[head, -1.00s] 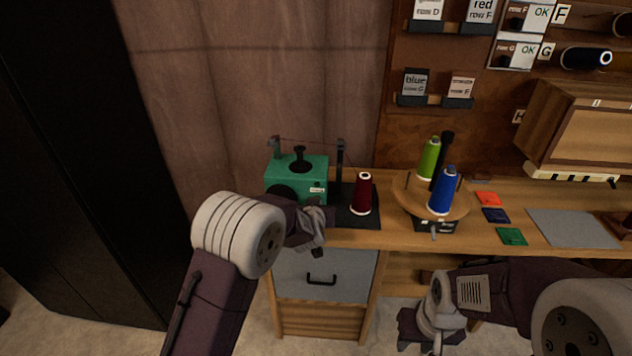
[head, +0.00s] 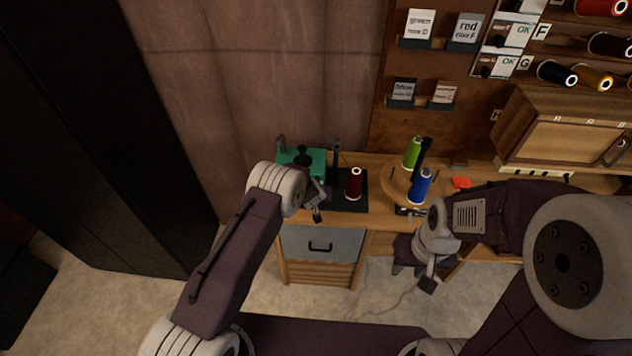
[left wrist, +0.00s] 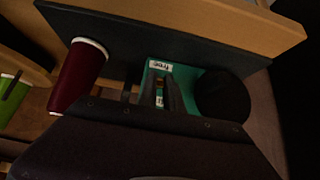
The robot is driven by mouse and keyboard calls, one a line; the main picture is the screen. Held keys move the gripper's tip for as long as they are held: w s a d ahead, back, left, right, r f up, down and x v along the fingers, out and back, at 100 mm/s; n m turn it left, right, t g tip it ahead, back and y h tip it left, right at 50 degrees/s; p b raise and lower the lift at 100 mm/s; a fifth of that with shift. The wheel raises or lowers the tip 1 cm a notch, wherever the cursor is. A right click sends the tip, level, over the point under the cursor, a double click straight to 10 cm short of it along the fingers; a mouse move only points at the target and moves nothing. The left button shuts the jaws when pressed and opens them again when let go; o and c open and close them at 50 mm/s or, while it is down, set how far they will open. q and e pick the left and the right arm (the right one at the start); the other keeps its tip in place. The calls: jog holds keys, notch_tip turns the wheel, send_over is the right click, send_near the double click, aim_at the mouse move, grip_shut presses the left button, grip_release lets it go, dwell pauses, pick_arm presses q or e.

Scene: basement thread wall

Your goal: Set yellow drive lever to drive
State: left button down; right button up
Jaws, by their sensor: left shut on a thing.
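The green winding machine (head: 312,158) stands on the bench, partly hidden behind my left arm in the head view. Its green body (left wrist: 200,78) also shows in the left wrist view, with a "free" label (left wrist: 161,65) and a second label partly covered by my fingers. My left gripper (left wrist: 161,92) is at the machine's labelled face, shut on a small orange-yellow piece (left wrist: 159,84), which looks like the drive lever; the fingers hide most of it. In the head view my left gripper (head: 317,206) is beside the machine. My right gripper (head: 424,273) hangs in front of the bench, its jaws unclear.
A dark red spool (head: 354,184) stands on the dark base right of the machine. Green (head: 411,153) and blue (head: 420,187) spools stand on a round wooden turntable. Open floor lies in front.

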pick_arm(q)
jog(key=shift+p, duration=0.4)
pick_arm(e)
jog(key=shift+r, duration=0.75)
pick_arm(q)
jog(key=c, duration=1.5)
grip_release()
jog(key=shift+s+r, duration=0.3)
jog(key=shift+r, duration=0.15)
jog(key=b+v, duration=0.1)
jog(key=v, duration=0.7)
jog(key=shift+b, duration=0.35)
pick_arm(e)
jog(key=shift+f, duration=0.85)
